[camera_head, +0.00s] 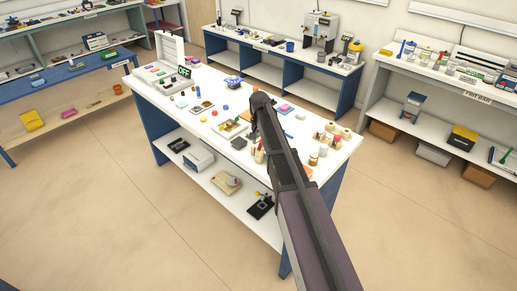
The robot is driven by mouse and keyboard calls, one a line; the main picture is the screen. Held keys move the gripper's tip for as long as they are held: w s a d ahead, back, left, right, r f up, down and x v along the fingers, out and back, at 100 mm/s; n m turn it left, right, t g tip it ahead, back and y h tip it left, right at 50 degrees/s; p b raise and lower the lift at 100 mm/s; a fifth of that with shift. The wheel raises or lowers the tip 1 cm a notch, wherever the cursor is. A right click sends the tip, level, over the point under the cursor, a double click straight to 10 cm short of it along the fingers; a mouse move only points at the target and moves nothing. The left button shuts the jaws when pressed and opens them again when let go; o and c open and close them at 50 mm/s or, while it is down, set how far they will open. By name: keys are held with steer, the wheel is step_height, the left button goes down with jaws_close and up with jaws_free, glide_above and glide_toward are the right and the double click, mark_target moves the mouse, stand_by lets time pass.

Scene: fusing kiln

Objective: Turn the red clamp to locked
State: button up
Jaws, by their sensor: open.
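I cannot pick out the red clamp with certainty. Small red parts show on the white table (187,114) close to my gripper, but they are too small to identify. My gripper (253,128) is dark and open, above the middle of the table. Its jaws are small here and partly merge with the dark arm. A wooden tray with coloured pieces (230,128) lies just left of it. My arm crosses the right part of the table and hides some of its top.
An open white case (170,47) stands at the table's far left end. Small jars and wooden pieces (335,131) crowd the right end. Benches line the walls; the floor (130,225) in front is clear.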

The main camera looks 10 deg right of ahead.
steer(key=shift+f+b, duration=0.75)
steer(key=shift+f, duration=0.3)
jaws_close()
steer(key=shift+a, duration=0.1)
